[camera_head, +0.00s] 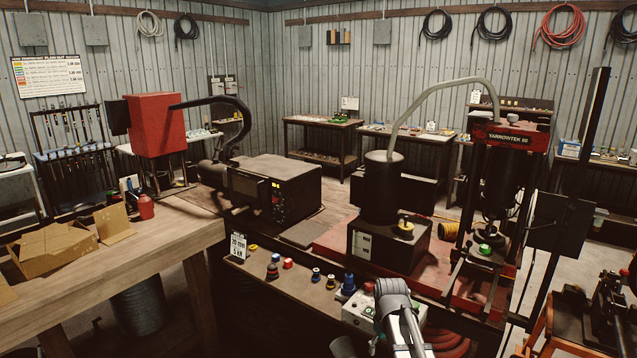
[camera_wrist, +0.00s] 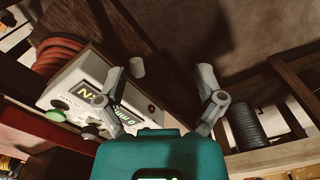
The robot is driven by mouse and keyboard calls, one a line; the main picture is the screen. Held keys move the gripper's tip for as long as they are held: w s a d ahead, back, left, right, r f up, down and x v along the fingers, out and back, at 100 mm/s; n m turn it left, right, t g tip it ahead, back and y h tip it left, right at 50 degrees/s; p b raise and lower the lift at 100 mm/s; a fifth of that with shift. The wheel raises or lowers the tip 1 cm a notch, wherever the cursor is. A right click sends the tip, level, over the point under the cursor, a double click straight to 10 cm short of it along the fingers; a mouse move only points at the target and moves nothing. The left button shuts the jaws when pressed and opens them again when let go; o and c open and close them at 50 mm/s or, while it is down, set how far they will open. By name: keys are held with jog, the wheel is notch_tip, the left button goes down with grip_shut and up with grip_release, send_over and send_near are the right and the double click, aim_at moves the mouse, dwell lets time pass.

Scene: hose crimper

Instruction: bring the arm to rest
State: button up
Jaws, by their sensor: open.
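My arm (camera_head: 398,312) shows at the lower middle of the head view, in front of the bench with the press; my gripper's fingers cannot be made out there. In the wrist view my gripper (camera_wrist: 162,78) has its two grey fingers spread wide apart with nothing between them. The same box (camera_head: 356,311) is partly hidden by my arm in the head view.
A red coiled hose (camera_wrist: 58,62) lies beside the box. A dark ribbed cylinder (camera_wrist: 250,126) stands at the right of the wrist view. Small coloured parts (camera_head: 316,275) line the bench edge. The red press (camera_head: 512,137) stands right of my arm; a wooden table (camera_head: 150,240) is left.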

jog(key=s+f+m+b, duration=0.3)
jog(key=s+f+m, duration=0.1)
jog(key=s, duration=0.8)
jog(key=shift+a+m, duration=0.3)
jog(key=shift+s, duration=0.1)
